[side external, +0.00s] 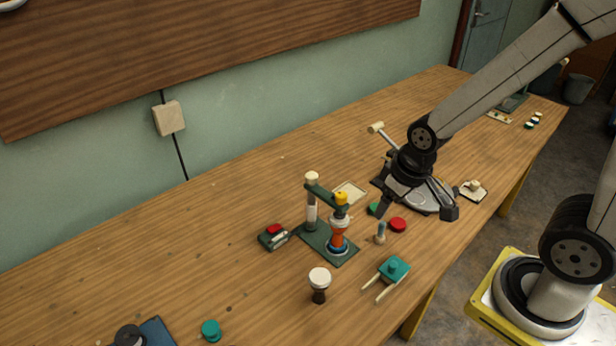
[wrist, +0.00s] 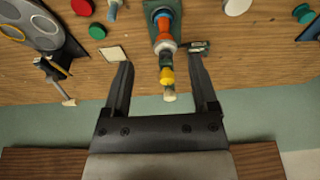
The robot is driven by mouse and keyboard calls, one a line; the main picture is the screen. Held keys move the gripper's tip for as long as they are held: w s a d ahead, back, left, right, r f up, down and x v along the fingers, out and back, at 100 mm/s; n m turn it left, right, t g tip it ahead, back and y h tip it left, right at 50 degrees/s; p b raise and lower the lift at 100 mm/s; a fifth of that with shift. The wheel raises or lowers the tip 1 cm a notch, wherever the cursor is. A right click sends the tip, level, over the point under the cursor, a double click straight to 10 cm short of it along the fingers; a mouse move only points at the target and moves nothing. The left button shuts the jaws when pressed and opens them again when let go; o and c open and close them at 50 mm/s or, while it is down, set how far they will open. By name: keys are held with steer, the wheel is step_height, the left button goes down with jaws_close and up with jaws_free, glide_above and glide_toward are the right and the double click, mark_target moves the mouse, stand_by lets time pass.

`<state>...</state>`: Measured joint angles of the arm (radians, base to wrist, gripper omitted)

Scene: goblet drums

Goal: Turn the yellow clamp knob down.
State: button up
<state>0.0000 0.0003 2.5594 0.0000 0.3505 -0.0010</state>
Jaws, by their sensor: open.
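The yellow clamp knob (side external: 341,198) sits on top of the green arm of a clamp stand, near the table's middle. An orange and white goblet drum (side external: 337,234) stands under it on the stand's green base (side external: 313,238). A post with a cream top (side external: 312,178) stands beside it. My gripper (side external: 417,208) is open and empty, to the right of the stand and apart from the knob. In the wrist view the yellow knob (wrist: 167,76) appears between the two open fingers (wrist: 162,63), beyond them, with the orange drum (wrist: 165,29) above it in the picture.
A white-topped goblet drum (side external: 319,280) and a teal block with two rods (side external: 393,269) stand in front. A red disc (side external: 398,225) and a small upright peg (side external: 380,235) lie between stand and gripper. A small red-topped box (side external: 274,236) is left of the stand.

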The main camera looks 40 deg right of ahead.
mark_target(342, 194)
steer(key=w+n+g, duration=0.1)
steer(key=w+n, duration=0.2)
steer(key=w, duration=0.1)
steer(key=w+r+n, duration=0.1)
steer(key=w+n, duration=0.2)
steer(key=w, duration=0.1)
steer(key=w+r+n+g, duration=0.1)
steer(key=w+n, duration=0.2)
steer(key=w, duration=0.1)
steer(key=shift+w+r+g, duration=0.15)
steer(key=shift+r+g, duration=0.05)
steer(key=shift+g, duration=0.1)
steer(key=shift+f, duration=0.1)
steer(key=shift+f, duration=3.8)
jaws_close()
